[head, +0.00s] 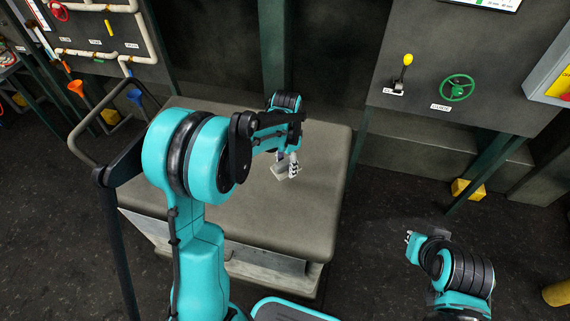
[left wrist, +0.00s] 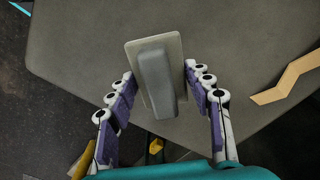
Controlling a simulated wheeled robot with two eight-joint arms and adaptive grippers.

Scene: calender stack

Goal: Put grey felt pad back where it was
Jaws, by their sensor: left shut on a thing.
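The grey felt pad (head: 279,173) is a small light rectangular plate with a raised grey bar along it, seen near the far right part of the grey table (head: 300,225). It shows large in the left wrist view (left wrist: 160,82), between the two fingers. My left gripper (head: 287,166) is shut on the pad and points down over the table. Whether the pad touches the tabletop I cannot tell. My right gripper (head: 409,238) is off to the right of the table, small and partly turned away; whether it is open I cannot tell.
A tan zigzag piece (left wrist: 287,78) shows at the right in the left wrist view. Behind the table stand a panel with a yellow-knobbed lever (head: 404,68) and a green valve wheel (head: 456,88). A handrail (head: 92,112) is at the left. The front of the tabletop is clear.

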